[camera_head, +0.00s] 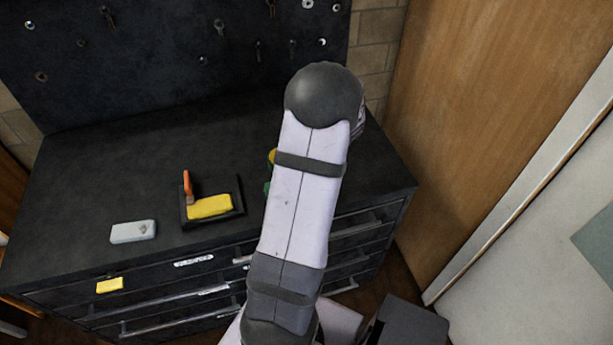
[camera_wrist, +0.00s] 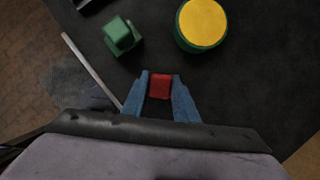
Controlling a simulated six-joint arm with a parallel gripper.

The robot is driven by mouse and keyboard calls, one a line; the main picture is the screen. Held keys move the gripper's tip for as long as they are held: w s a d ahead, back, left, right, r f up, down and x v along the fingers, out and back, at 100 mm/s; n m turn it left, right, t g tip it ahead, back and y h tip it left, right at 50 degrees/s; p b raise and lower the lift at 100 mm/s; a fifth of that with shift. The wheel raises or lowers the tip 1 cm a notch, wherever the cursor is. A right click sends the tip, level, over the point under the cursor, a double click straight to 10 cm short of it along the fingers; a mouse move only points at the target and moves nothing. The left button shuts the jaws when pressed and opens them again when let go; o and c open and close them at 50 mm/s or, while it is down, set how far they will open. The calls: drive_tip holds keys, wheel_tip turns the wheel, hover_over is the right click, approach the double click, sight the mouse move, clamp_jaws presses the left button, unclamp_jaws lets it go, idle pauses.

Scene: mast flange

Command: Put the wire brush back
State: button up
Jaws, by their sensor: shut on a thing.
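My gripper (camera_wrist: 160,87) shows in the wrist view, its two blue fingers shut on a small red thing (camera_wrist: 160,86). Only a squarish red end of it shows, so I cannot tell from its shape whether it is the wire brush. It is held over the dark cabinet top (camera_wrist: 255,85). In the head view my own arm hides the gripper and what it holds. An upright orange-handled tool (camera_head: 188,184) stands at the left of a black tray (camera_head: 215,220). A yellow block (camera_head: 209,206) lies in that tray.
A round green container with a yellow top (camera_wrist: 203,22) and a green block (camera_wrist: 121,36) stand ahead of the fingers. A pale box (camera_head: 133,231) lies at the cabinet's front left. A dark pegboard (camera_head: 150,60) rises behind. The cabinet's left top is mostly clear.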

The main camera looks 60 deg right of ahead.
drive_tip(key=shift+f, duration=0.1)
drive_tip(key=o, duration=0.6)
drive_tip(key=shift+f, duration=0.1)
drive_tip(key=o, duration=0.4)
drive_tip(key=shift+o, duration=0.2)
drive_tip(key=shift+s+r, duration=0.15)
drive_tip(key=shift+r, duration=0.4)
drive_tip(key=b+v, duration=0.1)
drive_tip(key=v, duration=1)
drive_tip(key=shift+b, duration=0.35)
drive_tip(key=shift+r, duration=0.15)
